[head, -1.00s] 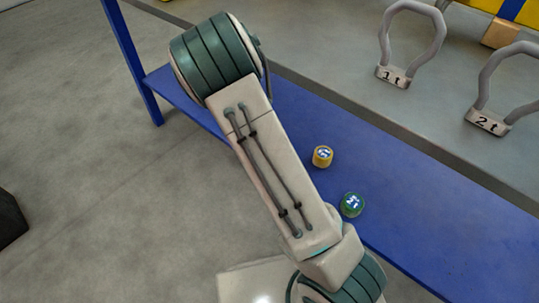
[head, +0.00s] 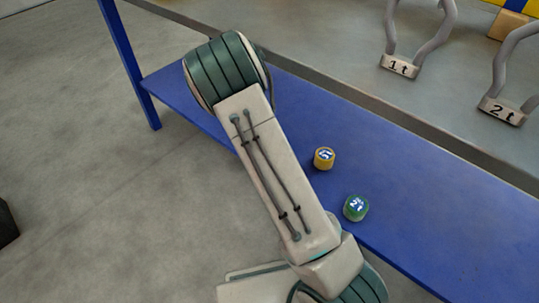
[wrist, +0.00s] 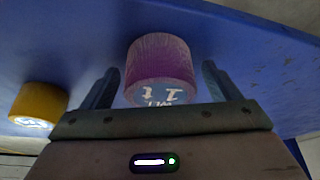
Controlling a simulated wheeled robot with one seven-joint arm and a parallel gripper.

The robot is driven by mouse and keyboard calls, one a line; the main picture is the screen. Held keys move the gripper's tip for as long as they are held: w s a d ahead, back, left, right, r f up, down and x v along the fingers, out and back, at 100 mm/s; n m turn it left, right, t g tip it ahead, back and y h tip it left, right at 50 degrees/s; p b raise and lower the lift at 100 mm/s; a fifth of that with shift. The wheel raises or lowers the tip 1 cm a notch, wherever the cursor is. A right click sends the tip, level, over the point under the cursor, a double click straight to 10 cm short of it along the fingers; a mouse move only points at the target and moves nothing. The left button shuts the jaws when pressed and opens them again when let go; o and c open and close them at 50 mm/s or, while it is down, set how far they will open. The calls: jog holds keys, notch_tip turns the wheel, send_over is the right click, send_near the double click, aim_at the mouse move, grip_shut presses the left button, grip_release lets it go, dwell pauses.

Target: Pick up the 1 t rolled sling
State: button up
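The 1 t rolled sling is a purple roll (wrist: 160,68) in the wrist view, with a blue and white "1 t" label on the end facing the camera. It stands against the blue shelf surface, between the two fingers of my gripper (wrist: 160,78). The gripper is open, with a gap between each finger and the roll. In the head view the purple roll and my gripper are hidden, apparently behind my arm.
A yellow roll (head: 324,158) and a green roll (head: 355,208) stand on the blue shelf (head: 440,215). The yellow roll (wrist: 40,104) is left of my gripper in the wrist view. Grey shackles marked 1t (head: 400,66) and 2t (head: 502,111) lie on the grey surface beyond.

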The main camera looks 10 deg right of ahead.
jog(key=c, duration=1.1)
jog(key=shift+r, duration=0.1)
